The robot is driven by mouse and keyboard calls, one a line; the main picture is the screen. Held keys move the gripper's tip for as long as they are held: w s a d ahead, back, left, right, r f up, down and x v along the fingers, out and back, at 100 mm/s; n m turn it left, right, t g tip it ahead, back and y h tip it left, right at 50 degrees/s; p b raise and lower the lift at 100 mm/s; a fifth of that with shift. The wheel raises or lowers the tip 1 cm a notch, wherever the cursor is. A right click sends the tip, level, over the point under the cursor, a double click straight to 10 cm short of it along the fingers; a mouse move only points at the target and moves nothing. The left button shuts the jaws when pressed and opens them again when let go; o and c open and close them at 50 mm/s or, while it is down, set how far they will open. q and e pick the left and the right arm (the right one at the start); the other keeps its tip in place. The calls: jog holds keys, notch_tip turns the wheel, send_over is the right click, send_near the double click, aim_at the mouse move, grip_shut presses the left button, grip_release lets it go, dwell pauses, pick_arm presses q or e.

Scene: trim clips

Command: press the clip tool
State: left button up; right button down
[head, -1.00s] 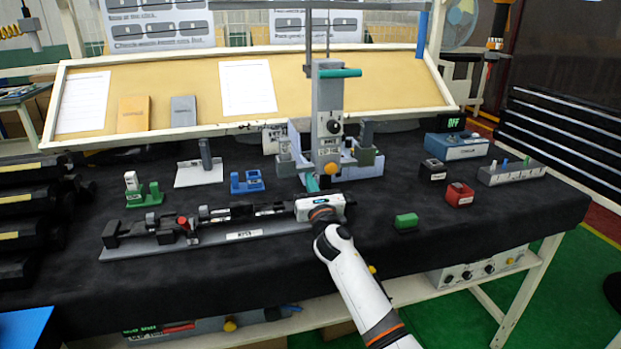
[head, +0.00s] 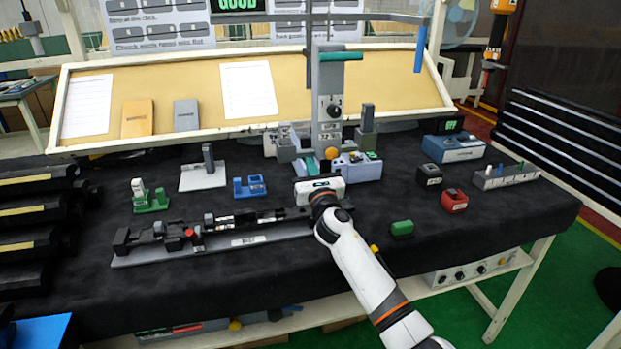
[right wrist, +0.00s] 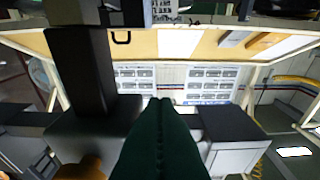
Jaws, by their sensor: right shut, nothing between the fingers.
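The grey upright press (head: 331,105), with a green handle (head: 340,56) at its top and a dark round knob on its front, stands at the back middle of the table. I cannot tell for certain whether it is the clip tool. My right gripper (head: 312,163) reaches in from the front, its teal fingers shut and empty at the foot of the press, beside an orange ball (head: 331,153). In the right wrist view the dark green fingers (right wrist: 165,103) lie together, between dark blocks. My left gripper is not in view.
A long black fixture (head: 215,230) on a grey base lies left of my right arm. A GOOD sign (head: 238,4) hangs above.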

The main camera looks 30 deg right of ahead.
aim_at(331, 120)
pick_arm(q)
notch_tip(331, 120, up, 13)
jog(key=p, duration=1.1)
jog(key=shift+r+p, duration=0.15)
jog(key=shift+p, duration=0.25)
pick_arm(e)
notch_tip(331, 120, up, 14)
jog(key=shift+r, duration=0.15)
